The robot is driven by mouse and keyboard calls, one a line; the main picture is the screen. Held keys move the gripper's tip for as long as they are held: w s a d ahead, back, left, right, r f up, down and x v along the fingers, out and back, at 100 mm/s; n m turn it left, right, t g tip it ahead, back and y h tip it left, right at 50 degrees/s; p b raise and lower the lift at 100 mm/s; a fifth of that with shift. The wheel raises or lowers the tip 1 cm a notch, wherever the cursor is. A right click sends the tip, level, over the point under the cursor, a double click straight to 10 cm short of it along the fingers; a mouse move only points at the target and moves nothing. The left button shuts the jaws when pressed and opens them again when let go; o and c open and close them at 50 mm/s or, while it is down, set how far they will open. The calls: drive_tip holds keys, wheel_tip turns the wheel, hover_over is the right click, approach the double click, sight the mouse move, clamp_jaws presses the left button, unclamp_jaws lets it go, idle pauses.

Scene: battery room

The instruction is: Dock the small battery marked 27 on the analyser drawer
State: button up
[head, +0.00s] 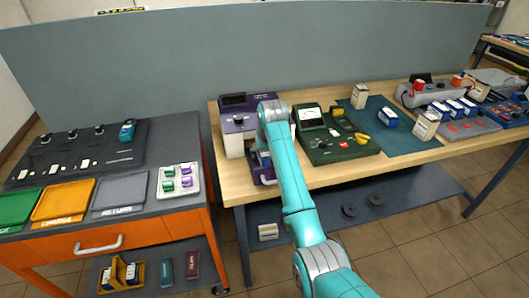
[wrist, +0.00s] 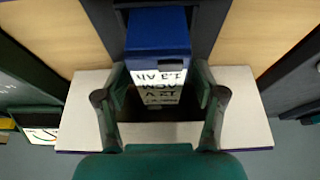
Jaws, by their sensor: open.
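A blue battery (wrist: 158,35) with a white label reading 12 V AGM 1.3 AH, upside down, fills the upper middle of the wrist view. No number 27 is readable on it. My gripper (wrist: 160,88) is open, with one finger on each side of the battery's labelled end; contact cannot be made out. The battery sits in a dark tray-like part. In the head view the white and purple analyser (head: 238,125) stands at the bench's left end. Its purple drawer (head: 264,177) shows at the front, partly hidden by my arm, with a bluish block above it.
A green meter unit (head: 338,145) stands just right of my arm. A teal mat (head: 400,140) beyond it holds several batteries. An orange cart (head: 130,235) with coloured trays stands left, across a narrow gap. A grey partition (head: 200,60) rises behind the bench.

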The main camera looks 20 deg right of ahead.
drive_tip(key=v, duration=1.2)
drive_tip(key=shift+s, duration=0.1)
